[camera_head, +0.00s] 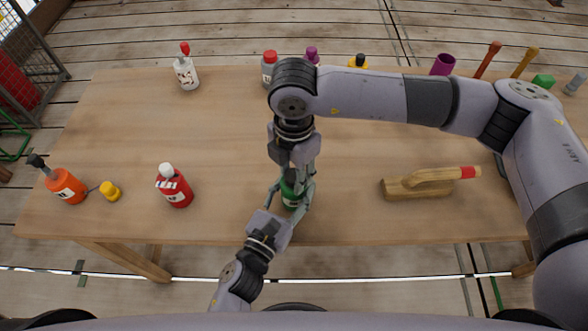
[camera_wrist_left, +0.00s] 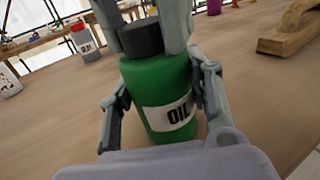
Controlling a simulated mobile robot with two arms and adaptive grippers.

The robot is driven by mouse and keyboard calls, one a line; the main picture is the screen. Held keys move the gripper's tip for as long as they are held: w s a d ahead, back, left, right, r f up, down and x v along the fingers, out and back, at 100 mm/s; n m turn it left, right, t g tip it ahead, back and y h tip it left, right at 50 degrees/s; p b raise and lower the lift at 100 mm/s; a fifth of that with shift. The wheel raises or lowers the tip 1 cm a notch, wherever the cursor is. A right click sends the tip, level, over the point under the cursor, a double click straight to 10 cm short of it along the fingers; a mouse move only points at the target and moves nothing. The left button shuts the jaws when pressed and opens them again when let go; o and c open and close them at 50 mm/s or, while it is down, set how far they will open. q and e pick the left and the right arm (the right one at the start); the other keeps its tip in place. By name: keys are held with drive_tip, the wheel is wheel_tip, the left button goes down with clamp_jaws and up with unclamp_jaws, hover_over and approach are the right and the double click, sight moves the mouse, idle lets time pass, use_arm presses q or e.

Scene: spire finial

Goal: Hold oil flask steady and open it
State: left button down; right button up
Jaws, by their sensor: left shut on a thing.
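The oil flask (camera_head: 291,199) is green and stands near the table's front edge. In the left wrist view the flask (camera_wrist_left: 158,80) shows a white OIL label and a black cap (camera_wrist_left: 141,38). My left gripper (camera_head: 292,190) is shut on the flask's body, one finger on each side. My right gripper (camera_head: 294,172) comes down from above over the flask. In the left wrist view the right gripper's fingers (camera_wrist_left: 143,22) stand on both sides of the cap, close against it. I cannot tell whether they press on it. The top of the cap is hidden.
A red bottle (camera_head: 175,187), a yellow cap-like piece (camera_head: 110,191) and an orange bottle (camera_head: 67,186) stand to the left. A wooden float (camera_head: 428,184) lies to the right. A white bottle (camera_head: 187,73) and several other items line the back edge. The table's middle left is clear.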

clamp_jaws()
drive_tip(key=n, duration=0.4)
drive_tip(key=shift+n, duration=0.3)
drive_tip(key=n, duration=1)
drive_tip(key=shift+n, duration=0.4)
drive_tip(key=n, duration=0.6)
drive_tip(key=shift+n, duration=0.3)
drive_tip(key=n, duration=1)
drive_tip(key=shift+r+n, duration=0.1)
drive_tip(key=shift+n, duration=0.2)
drive_tip(key=n, duration=1)
drive_tip(key=shift+n, duration=0.3)
